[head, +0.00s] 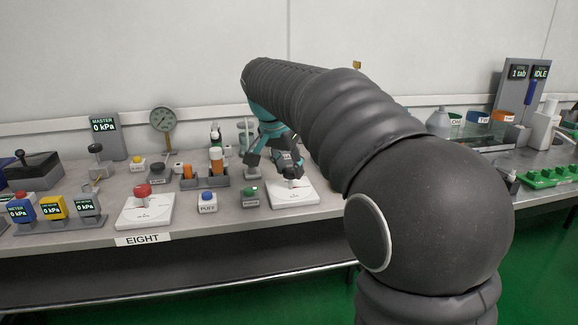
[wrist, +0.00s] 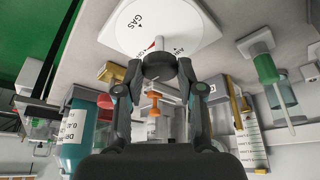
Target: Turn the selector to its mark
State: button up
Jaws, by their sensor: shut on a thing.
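The selector is a dark round knob (wrist: 158,66) on a white plate (head: 293,199), which stands near the front edge of the bench. My gripper (head: 290,170) reaches down onto the knob from above and is shut on it. In the wrist view my gripper (wrist: 158,72) has one finger on each side of the knob. The white plate (wrist: 195,38) there carries the word GAS with a small black mark, and other lettering partly hidden. A little red shows beside the knob. My fingers hide most of the knob in the head view.
Left of the plate are a green button box (head: 250,196), a blue PUFF button box (head: 207,203) and a white plate with a red knob (head: 143,190). A gauge (head: 163,119) stands at the back.

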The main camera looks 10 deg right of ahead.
jog(key=o, duration=1.1)
jog(key=shift+o, duration=0.2)
jog(key=v, duration=1.2)
